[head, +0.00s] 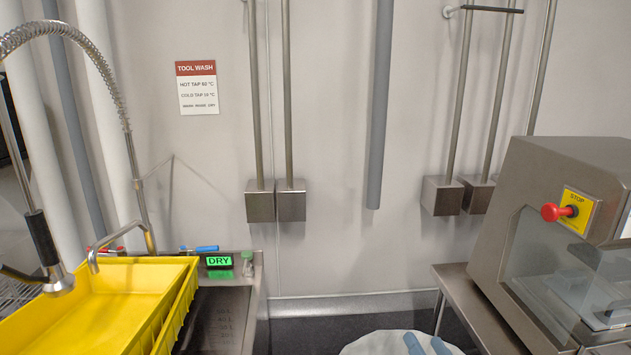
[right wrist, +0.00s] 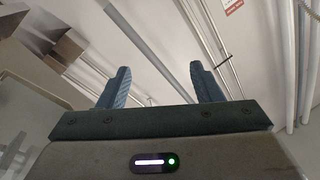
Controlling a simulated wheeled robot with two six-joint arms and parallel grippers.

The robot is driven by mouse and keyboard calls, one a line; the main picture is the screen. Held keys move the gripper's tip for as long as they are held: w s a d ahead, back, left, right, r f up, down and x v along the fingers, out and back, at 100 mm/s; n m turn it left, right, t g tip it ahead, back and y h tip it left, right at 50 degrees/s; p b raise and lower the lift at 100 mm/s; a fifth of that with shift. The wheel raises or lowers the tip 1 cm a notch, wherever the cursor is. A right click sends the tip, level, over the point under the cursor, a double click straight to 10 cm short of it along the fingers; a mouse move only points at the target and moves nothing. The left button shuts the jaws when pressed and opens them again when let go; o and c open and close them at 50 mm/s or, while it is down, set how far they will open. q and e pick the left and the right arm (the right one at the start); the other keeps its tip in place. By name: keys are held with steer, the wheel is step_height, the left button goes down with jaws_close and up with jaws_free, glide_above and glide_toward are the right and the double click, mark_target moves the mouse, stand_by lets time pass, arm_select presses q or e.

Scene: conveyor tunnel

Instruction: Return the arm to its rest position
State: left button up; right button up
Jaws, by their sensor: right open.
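My right gripper (head: 426,342) shows only at the bottom edge of the head view, as two blue-grey fingers in front of a pale rounded shape. In the right wrist view the right gripper (right wrist: 160,68) is open, with its two blue fingers wide apart and nothing between them. Its fingers point toward the pale wall, and it touches nothing that I can see. Most of the right arm is out of the head view. My left gripper is in neither view.
A yellow tray (head: 130,278) stands over the sink at left, below a spring-hose tap (head: 128,130). A lit DRY sign (head: 219,261) is beside it. A steel machine (head: 560,165) with a red stop button (head: 551,212) stands at right. Steel pipes run down the wall.

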steer(key=s+d+f+n+g+h, duration=0.1)
steer(key=s+f+n+g, duration=0.1)
steer(key=s+f+g, duration=0.45)
steer(key=s+f+n+g+h, duration=0.1)
steer(key=s+f+g, duration=0.15)
steer(key=f, duration=0.65)
steer(key=s+d+f+n+g+h, duration=0.1)
steer(key=s+d+f+g+h, duration=0.2)
steer(key=s, duration=0.5)
steer(key=s+d+f+g+h, duration=0.1)
steer(key=s+d+f+g, duration=0.2)
steer(key=s+f, duration=0.35)
step_height(320, 180, down, 26)
steer(key=d+g, duration=0.2)
steer(key=d, duration=0.1)
steer(key=s+d+f, duration=0.1)
steer(key=s+f, duration=1.7)
steer(key=f, duration=0.3)
steer(key=shift+g, duration=0.3)
steer(key=shift+d, duration=0.1)
